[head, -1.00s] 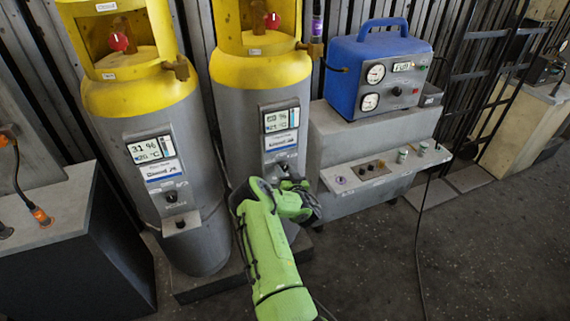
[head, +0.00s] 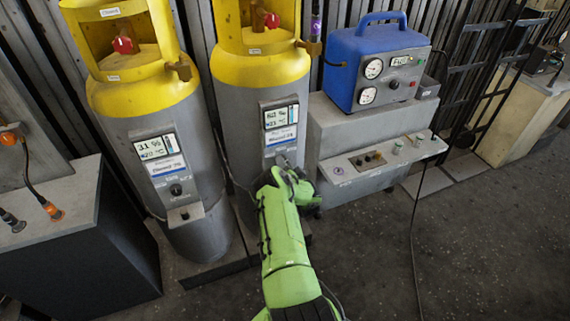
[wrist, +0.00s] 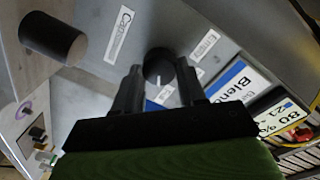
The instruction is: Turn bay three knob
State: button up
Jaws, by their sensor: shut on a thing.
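A round black knob (wrist: 158,66) with a pale pointer mark sits on a grey panel in the wrist view, beside a blue-and-white label and a readout. My gripper (wrist: 159,72) is shut on this knob, one dark finger on each side. In the head view my green arm ends at the panel of the right yellow-topped cylinder (head: 262,80), below its display (head: 280,116), and hides the knob there. The left cylinder (head: 142,105) has a similar black knob (head: 176,189) in plain view. I cannot read a bay number.
A dark cylindrical part (wrist: 52,38) stands out near my gripper at the left of the wrist view. A grey bench (head: 350,125) with a blue gauge case (head: 378,62) is to the right. A dark cabinet (head: 70,245) stands at the left. The floor on the right is mostly clear.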

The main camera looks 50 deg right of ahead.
dwell(0.3)
jog(key=o, duration=1.1)
jog(key=shift+c, duration=0.2)
jog(key=p+v, duration=0.7)
jog(key=v, duration=0.8)
jog(key=shift+s+a, duration=0.25)
jog(key=shift+s, duration=0.05)
